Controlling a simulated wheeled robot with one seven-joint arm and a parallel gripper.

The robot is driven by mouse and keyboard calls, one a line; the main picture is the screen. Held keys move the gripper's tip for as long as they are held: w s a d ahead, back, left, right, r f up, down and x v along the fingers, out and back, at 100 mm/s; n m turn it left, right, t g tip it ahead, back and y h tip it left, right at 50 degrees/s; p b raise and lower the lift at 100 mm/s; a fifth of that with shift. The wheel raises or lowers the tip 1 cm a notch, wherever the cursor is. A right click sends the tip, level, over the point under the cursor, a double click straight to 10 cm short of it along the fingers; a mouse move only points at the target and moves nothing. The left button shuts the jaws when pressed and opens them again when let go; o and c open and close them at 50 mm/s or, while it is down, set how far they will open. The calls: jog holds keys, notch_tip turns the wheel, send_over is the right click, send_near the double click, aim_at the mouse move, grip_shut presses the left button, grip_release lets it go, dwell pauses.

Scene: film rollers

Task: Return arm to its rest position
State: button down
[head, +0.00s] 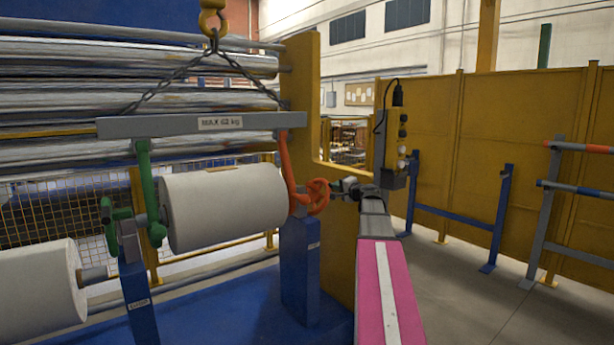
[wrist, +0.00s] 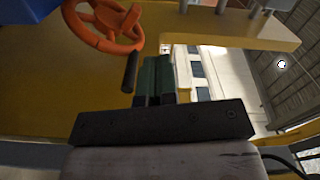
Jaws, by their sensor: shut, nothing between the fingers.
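My gripper (head: 346,186) is at the end of my arm, just right of an orange handwheel (head: 317,198). In the wrist view its two dark green fingers (wrist: 158,78) are together with nothing held. The handwheel (wrist: 103,28) also shows there, up and to the left. Its black handle points toward the fingers, and a small gap seems to lie between them. My pink arm reaches forward from the bottom of the head view.
A white roll (head: 225,207) sits between a green hook (head: 146,190) and an orange hook (head: 287,165) under a chained lifting beam (head: 190,124). A yellow frame plate (head: 340,260) stands close beside my arm. A control pendant (head: 392,150) hangs behind. Open floor (head: 450,290) lies right.

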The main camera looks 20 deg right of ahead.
jog(key=shift+s+f, duration=0.1)
jog(key=shift+s, duration=0.05)
jog(key=s+a+f+n+g, duration=0.35)
jog(key=a+f, duration=0.55)
jog(key=f, duration=0.3)
jog(key=s+a+f+n+g, duration=0.2)
jog(key=s+a+f+g, duration=0.3)
jog(key=a+f, duration=0.55)
jog(key=s+a+f+n+g+h, duration=0.3)
jog(key=s+f+g, duration=0.1)
jog(key=s+f, duration=0.5)
jog(key=s+a+f+n+g+h, duration=0.3)
jog(key=s+a+f+g, duration=0.1)
jog(key=s+f, duration=0.6)
jog(key=s, duration=0.3)
jog(key=shift+s+a+f+g, duration=0.1)
jog(key=shift+g, duration=0.15)
